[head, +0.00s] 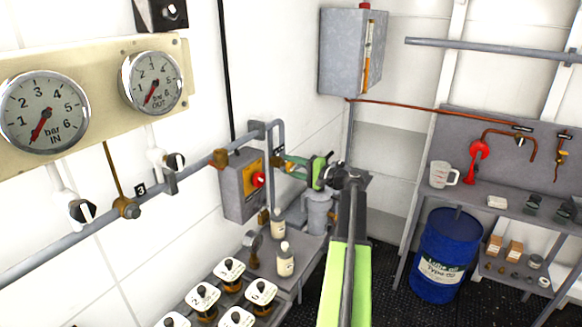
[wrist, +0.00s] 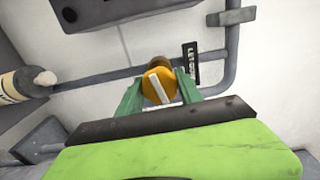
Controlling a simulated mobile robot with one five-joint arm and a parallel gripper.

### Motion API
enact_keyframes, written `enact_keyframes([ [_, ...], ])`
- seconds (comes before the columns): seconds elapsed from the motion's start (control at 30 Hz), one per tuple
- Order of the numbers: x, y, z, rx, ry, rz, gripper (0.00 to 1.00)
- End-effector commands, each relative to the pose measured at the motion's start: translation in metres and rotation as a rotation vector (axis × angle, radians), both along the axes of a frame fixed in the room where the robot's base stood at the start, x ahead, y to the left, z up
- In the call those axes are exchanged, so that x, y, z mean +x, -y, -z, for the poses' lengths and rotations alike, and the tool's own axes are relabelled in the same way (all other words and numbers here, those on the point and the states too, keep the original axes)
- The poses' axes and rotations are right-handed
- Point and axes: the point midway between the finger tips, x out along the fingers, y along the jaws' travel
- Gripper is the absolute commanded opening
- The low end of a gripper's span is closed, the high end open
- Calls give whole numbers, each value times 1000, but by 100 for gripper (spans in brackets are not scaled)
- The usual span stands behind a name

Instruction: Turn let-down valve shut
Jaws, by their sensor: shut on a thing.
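The let-down valve's round yellow-orange knob (wrist: 150,90) is on a grey pipe in the wrist view, with a white bar across its face. The bar lies roughly across the pipe's line. A dark label (wrist: 190,62), partly readable as "LET-", is beside it. My gripper (wrist: 160,90) has its green fingers on both sides of the knob and is shut on it. In the head view my gripper (head: 289,163) reaches to the pipe on the left wall; the knob is mostly hidden there by the fingers.
A grey box (head: 242,184) with a red knob on a yellow plate is just left of my gripper. A grey canister (head: 318,212) and bottles (head: 285,262) stand below. Gauges (head: 42,112) are at the left. A blue drum (head: 443,255) stands under the right bench.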

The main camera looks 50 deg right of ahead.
Motion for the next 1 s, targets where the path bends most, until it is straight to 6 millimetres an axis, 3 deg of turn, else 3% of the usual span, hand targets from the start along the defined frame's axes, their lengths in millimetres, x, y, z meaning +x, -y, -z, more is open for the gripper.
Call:
enact_keyframes([
  [0.4,0,0,0,193,-48,0,2],
  [0.97,0,0,1,226,-56,0,2],
  [1.0,0,0,1,226,-56,0,44],
])
